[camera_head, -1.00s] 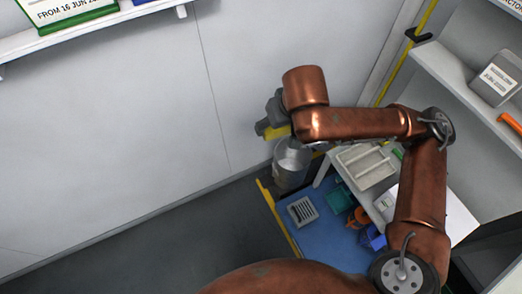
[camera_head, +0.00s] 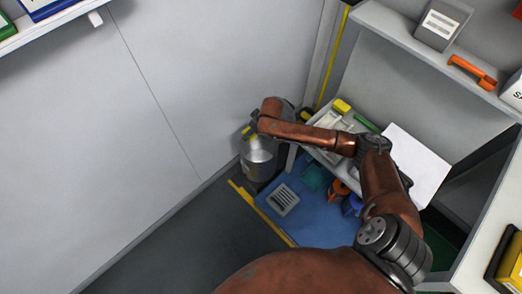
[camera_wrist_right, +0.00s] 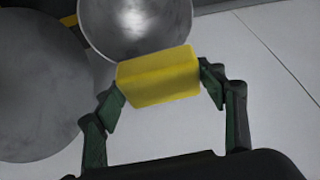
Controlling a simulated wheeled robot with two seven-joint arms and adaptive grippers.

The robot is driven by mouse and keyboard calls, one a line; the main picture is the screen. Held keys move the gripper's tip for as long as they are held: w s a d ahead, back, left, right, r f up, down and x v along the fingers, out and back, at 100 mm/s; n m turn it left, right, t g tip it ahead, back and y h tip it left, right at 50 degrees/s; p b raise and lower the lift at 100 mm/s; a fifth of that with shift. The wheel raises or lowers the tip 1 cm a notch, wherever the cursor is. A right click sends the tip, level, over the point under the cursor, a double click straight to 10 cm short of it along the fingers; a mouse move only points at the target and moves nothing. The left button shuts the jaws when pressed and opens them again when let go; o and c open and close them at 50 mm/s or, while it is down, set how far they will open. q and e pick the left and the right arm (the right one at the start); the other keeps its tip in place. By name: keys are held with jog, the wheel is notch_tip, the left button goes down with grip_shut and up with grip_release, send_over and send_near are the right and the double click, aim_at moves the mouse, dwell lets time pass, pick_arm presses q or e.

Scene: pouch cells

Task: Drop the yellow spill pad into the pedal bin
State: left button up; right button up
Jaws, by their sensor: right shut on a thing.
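The yellow spill pad (camera_wrist_right: 158,77) is held between the two fingertips of my right gripper (camera_wrist_right: 160,82) in the right wrist view. In the head view a small yellow part of the pad (camera_head: 248,132) shows beside the end of my right arm; the fingers are mostly hidden there. The metal pedal bin (camera_head: 259,157) stands on the floor against the wall, just below the held pad. In the wrist view its round, bowl-like metal opening (camera_wrist_right: 135,25) lies behind the pad, with a grey disc, perhaps its lid, at left. My left gripper is not in view.
A blue mat (camera_head: 325,226) with a grey slotted block (camera_head: 283,199) and small coloured items lies right of the bin. A white bench with a tray and another yellow item (camera_head: 342,106) is behind my forearm. A shelf (camera_head: 400,30) is above right. Floor at left is clear.

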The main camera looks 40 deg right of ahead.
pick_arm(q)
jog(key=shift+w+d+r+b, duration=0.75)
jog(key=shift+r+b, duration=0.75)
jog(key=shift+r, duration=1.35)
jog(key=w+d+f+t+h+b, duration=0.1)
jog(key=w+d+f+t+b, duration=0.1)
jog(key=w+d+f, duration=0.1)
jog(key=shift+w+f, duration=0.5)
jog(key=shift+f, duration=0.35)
pick_arm(e)
jog(key=s+d+f, duration=0.1)
jog(key=d+f, duration=0.3)
jog(key=f, duration=0.7)
jog(key=shift+s+f, duration=0.3)
jog(key=shift+s, duration=0.1)
jog(key=shift+d, duration=0.1)
jog(key=o, duration=1.1)
jog(key=shift+r, duration=0.15)
notch_tip(320, 180, up, 10)
